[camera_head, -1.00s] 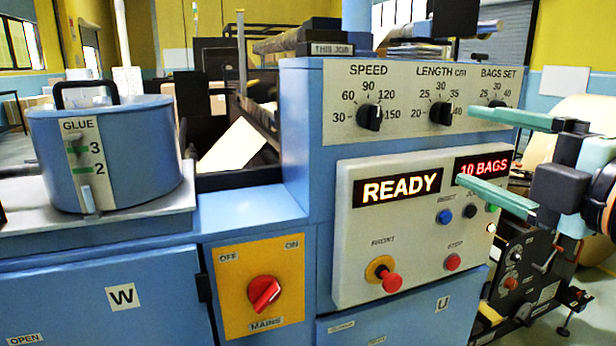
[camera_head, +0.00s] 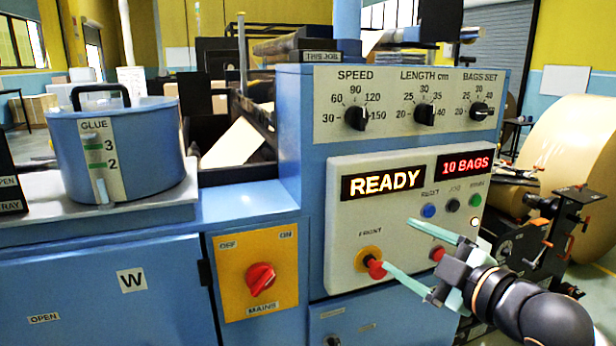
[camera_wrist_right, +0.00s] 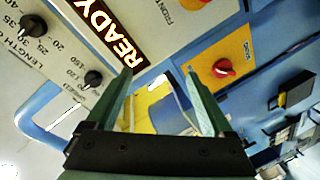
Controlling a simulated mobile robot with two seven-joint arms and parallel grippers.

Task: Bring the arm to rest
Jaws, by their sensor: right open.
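My right gripper (camera_head: 390,243) is open and empty, its two green fingers pointing left. It is low in front of the white control panel (camera_head: 345,222), and its arm comes in from the lower right. The fingers partly cover the red stop button (camera_head: 437,254). The right wrist view shows the spread fingers (camera_wrist_right: 159,75) with nothing between them. My left gripper is not in view.
The blue machine carries a lit READY display (camera_head: 384,182), a 10 BAGS display (camera_head: 464,162), knobs, and a red mains switch (camera_head: 261,279) on a yellow plate. A blue glue pot (camera_head: 145,165) stands at left. A large kraft roll (camera_head: 575,150) is at right.

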